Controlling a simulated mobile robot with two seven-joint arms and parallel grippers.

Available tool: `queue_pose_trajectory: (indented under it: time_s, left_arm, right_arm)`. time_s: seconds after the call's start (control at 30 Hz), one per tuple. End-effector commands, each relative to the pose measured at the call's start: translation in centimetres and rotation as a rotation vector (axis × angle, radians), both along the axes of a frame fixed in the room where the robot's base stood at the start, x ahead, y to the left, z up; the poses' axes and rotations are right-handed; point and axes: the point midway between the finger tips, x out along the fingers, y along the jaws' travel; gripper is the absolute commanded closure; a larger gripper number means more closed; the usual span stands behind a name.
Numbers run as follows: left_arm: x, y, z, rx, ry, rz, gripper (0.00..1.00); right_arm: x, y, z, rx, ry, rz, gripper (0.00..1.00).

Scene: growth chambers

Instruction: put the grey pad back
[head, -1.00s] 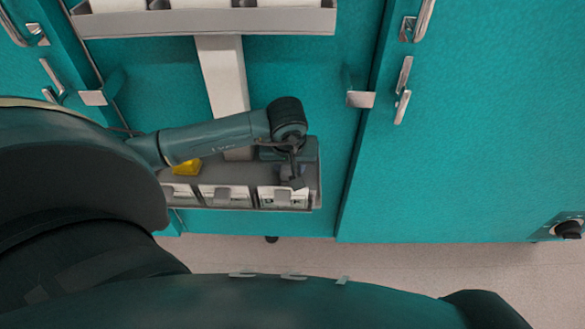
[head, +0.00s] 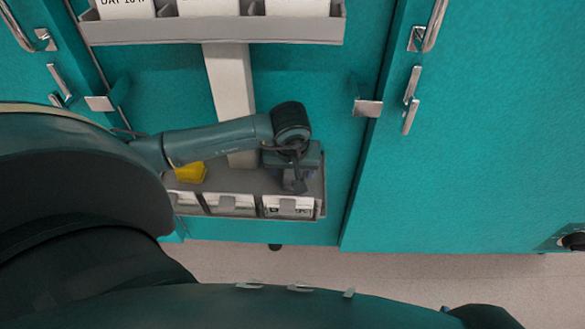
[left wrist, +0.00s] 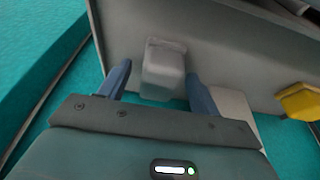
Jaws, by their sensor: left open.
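A small grey block, which looks like the grey pad (left wrist: 163,70), sits on the grey lower shelf in the left wrist view. My left gripper (left wrist: 158,85) is open, with one blue finger on each side of the block. A gap shows on the left; I cannot tell whether the right finger touches. In the head view my left gripper (head: 293,183) points down over the right end of the lower shelf (head: 240,183) and hides the block there. My right gripper is not in view.
A yellow object (head: 191,171) lies on the shelf left of the gripper. White-fronted bins (head: 289,206) line its front edge. A pale post (head: 229,95) rises behind, with an upper shelf (head: 210,31) above. Teal chamber doors (head: 480,140) with metal handles stand behind and right.

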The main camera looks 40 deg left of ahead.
Motion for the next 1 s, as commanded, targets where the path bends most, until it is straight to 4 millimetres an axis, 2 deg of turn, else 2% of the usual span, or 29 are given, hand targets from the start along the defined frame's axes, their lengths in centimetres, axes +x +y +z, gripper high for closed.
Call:
queue_pose_trajectory:
  time_s: [0.17,0.5,0.63,0.8,1.0]
  left_arm:
    - [-0.3,-0.2,1.5,0.0,-0.003,-0.002,0.37]
    - [-2.1,-1.3,8.6,0.002,-0.005,-0.003,0.37]
    - [-2.7,-1.7,10.8,0.0,-0.003,-0.003,0.37]
    - [-3.2,-2.0,12.3,0.001,-0.002,0.0,0.37]
    - [-3.3,-2.0,12.6,0.001,0.001,0.0,0.37]
  right_arm:
    - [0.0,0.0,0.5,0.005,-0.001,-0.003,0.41]
    - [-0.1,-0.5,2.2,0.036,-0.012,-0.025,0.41]
    - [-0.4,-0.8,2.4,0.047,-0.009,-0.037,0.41]
    - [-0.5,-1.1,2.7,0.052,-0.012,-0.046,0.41]
    - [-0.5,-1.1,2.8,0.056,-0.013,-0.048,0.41]
